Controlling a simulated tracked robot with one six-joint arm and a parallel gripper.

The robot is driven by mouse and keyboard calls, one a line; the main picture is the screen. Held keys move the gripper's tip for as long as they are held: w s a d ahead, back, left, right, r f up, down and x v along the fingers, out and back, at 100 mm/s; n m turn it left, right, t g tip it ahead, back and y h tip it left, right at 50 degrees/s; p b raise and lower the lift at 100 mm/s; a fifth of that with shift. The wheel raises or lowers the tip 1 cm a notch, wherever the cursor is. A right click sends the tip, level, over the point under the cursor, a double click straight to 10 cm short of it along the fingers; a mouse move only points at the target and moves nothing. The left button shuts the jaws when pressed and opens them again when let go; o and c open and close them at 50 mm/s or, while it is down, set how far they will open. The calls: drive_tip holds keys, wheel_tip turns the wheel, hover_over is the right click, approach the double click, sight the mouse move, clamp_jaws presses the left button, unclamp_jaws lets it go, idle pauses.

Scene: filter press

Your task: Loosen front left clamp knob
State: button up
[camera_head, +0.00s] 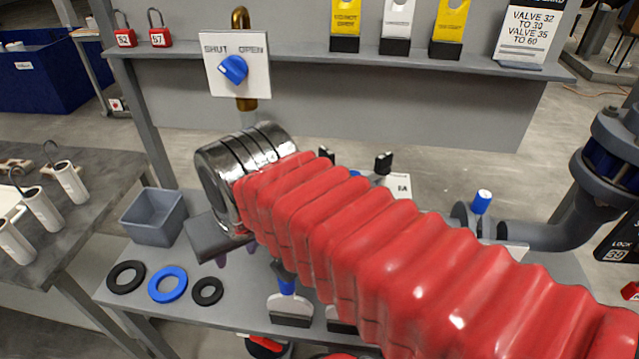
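My arm in its red ribbed sleeve crosses the picture from lower right to the middle and ends in a shiny metal wrist. Below the wrist, a dark block with small purple tips seems to be my gripper (235,255); its opening cannot be made out. Two black clamp knobs (325,155) (383,163) stick up just behind the arm, next to a white label (398,186). The front left clamp knob cannot be made out; my arm covers much of the area in front of these two.
A grey bin (154,218) and several rings, one a blue ring (167,284), lie on the bench at left. A blue valve knob (233,69) on a SHUT/OPEN plate is behind the wrist. A grey pipe (540,237) stands at right. Blue-necked scraper (289,302) is at the front.

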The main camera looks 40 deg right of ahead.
drive_tip(key=w+d+r+m+g, duration=0.1)
drive_tip(key=d+r+m+g, duration=0.1)
drive_tip(key=d+r+m, duration=0.4)
drive_tip(key=w+d+r+m+g, duration=0.1)
drive_tip(key=d+r+m+g, duration=0.2)
drive_tip(key=d+r+m, duration=0.4)
drive_tip(key=d+m, duration=0.4)
drive_tip(key=d, duration=0.3)
drive_tip(key=shift+w+d, duration=0.25)
drive_tip(key=shift+d, duration=0.15)
wheel_tip(320, 180, down, 14)
drive_tip(key=shift+r, duration=0.1)
drive_tip(key=shift+c, duration=0.5)
clamp_jaws()
